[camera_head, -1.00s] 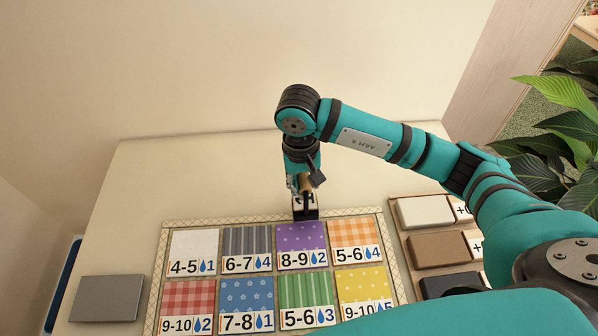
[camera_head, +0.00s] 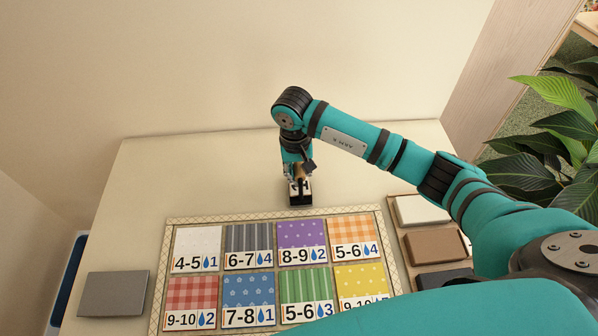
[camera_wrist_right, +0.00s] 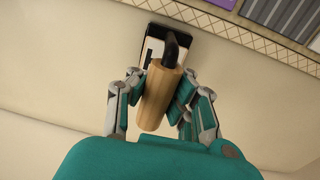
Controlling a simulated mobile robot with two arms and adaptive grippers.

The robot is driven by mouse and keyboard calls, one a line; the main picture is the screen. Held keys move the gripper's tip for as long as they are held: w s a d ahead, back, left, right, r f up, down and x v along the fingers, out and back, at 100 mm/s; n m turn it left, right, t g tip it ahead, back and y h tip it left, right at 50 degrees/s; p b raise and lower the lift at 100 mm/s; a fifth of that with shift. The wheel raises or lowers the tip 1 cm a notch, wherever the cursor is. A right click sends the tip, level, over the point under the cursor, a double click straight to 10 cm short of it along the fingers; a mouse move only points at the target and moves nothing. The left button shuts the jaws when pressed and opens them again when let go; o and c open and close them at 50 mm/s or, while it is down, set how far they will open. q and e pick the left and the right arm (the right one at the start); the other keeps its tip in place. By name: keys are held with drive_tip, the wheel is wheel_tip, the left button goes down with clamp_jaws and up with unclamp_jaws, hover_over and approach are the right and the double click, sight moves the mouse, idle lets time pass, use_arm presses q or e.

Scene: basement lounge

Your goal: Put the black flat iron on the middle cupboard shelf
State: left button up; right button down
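The black flat iron (camera_head: 300,199) has a dark block-shaped body and a wooden handle. It is just behind the patterned board on the pale table. In the right wrist view the iron's dark body (camera_wrist_right: 186,43) is at top centre, and its wooden handle (camera_wrist_right: 156,100) points toward the camera. My right gripper (camera_head: 298,172) points down at the iron, and its fingers are closed on both sides of the handle. I cannot tell whether the iron's base touches the table. The cupboard and its middle shelf are not in view. My left gripper is not in view.
A board (camera_head: 172,218) with several patterned, numbered squares lies in front of the iron. A grey slab (camera_head: 113,294) lies at the left. A tray (camera_head: 402,262) with white, brown and black blocks is at the right. A plant (camera_head: 560,140) stands beyond the table. The table's back strip is clear.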

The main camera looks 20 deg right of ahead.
drive_tip(key=c, duration=2)
unclamp_jaws()
drive_tip(key=shift+f, duration=0.15)
drive_tip(key=o, duration=0.6)
